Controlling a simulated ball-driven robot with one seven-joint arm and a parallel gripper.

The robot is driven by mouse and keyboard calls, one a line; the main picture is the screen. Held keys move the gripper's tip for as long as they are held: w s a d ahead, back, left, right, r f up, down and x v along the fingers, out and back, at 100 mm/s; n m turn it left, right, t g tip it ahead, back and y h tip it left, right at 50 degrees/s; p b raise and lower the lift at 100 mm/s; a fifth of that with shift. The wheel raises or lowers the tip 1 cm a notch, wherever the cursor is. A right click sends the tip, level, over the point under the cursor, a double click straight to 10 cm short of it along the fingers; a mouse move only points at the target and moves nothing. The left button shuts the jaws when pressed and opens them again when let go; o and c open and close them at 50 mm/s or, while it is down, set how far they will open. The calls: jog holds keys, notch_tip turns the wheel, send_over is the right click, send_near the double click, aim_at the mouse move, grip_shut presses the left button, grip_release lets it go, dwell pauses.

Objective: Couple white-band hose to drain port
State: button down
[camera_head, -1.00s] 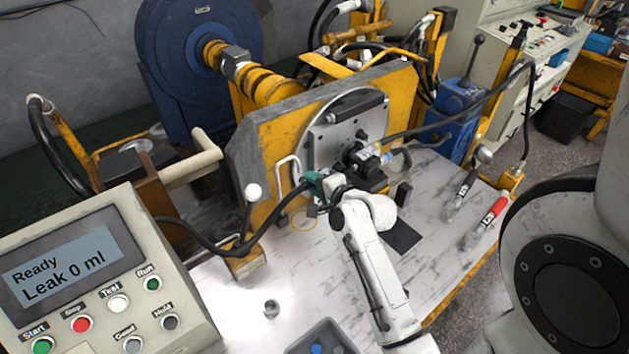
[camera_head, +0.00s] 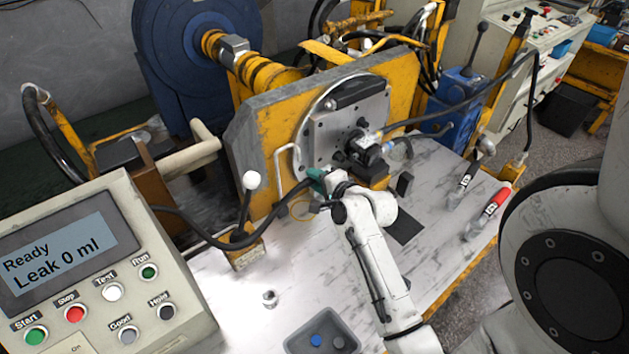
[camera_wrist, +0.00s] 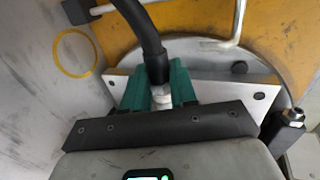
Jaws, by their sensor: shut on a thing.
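My gripper (camera_head: 318,179), with teal fingers, is shut on a black hose (camera_head: 283,186) in front of the yellow stand, at the lower left of the mounting plate. In the wrist view the hose (camera_wrist: 147,40) runs down between the teal fingers (camera_wrist: 160,90), and its pale end with a white band (camera_wrist: 160,96) shows between them. The dark hydraulic motor (camera_head: 362,150) is on the plate to the right of my gripper, apart from it. I cannot make out which opening is the drain port.
The grey mounting plate (camera_head: 320,132) is on the yellow stand (camera_head: 258,150), with a bent metal handle (camera_head: 279,165) beside my gripper. A white-knobbed lever (camera_head: 250,181) stands to the left. A control box (camera_head: 100,225) reads Ready, Leak 0 ml. Red-banded (camera_head: 492,205) and black-banded (camera_head: 466,180) hose ends are at right.

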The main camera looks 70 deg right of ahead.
jog(key=s+d+b, duration=0.1)
jog(key=s+d, duration=0.2)
jog(key=d, duration=0.3)
jog(key=shift+s, duration=0.4)
jog(key=shift+s+d+r, duration=0.1)
jog(key=shift+s+d, duration=0.05)
jog(key=shift+d, duration=0.05)
dwell(1.3)
jog(key=shift+s+d, duration=0.35)
jog(key=shift+d, duration=0.25)
dwell(0.6)
jog(key=c, duration=0.8)
grip_release()
jog(key=shift+c, duration=0.2)
jog(key=p+v, duration=0.3)
jog(key=v, duration=0.4)
jog(key=shift+p, duration=0.4)
jog(key=shift+s, duration=0.1)
